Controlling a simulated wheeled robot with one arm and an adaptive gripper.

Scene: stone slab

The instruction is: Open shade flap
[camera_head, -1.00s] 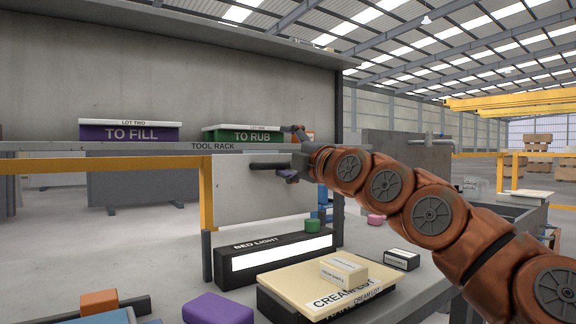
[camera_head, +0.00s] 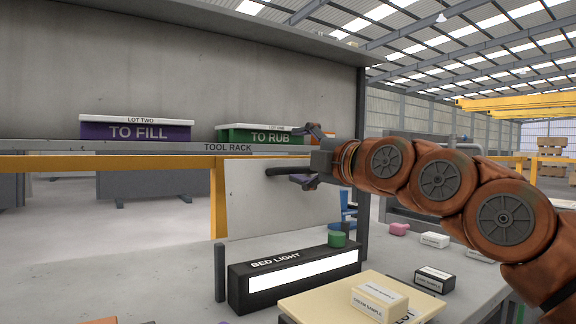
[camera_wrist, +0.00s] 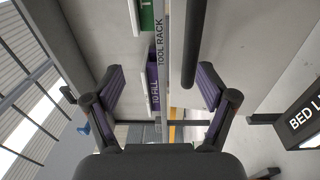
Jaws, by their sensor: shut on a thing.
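The shade flap (camera_head: 265,205) is a pale grey panel hanging below the tool rack rail, above the bed light. A dark bar handle (camera_head: 284,171) sticks out on its upper part, and also shows in the wrist view (camera_wrist: 193,45). My gripper (camera_head: 306,155) is at this handle, with one finger above it and one below. In the wrist view the handle lies between the fingers, closer to the right one. The gripper is shut on the handle, though the fingers look spread and the contact itself is hard to see. My wrist hides the flap's upper right part.
The tool rack (camera_head: 60,149) carries a purple TO FILL bin (camera_head: 135,131) and a green TO RUB bin (camera_head: 255,137). The black bed light (camera_head: 290,279) stands below the flap. A cream slab (camera_head: 318,306) and small labelled boxes lie in front. A yellow post (camera_head: 218,200) borders the flap's left.

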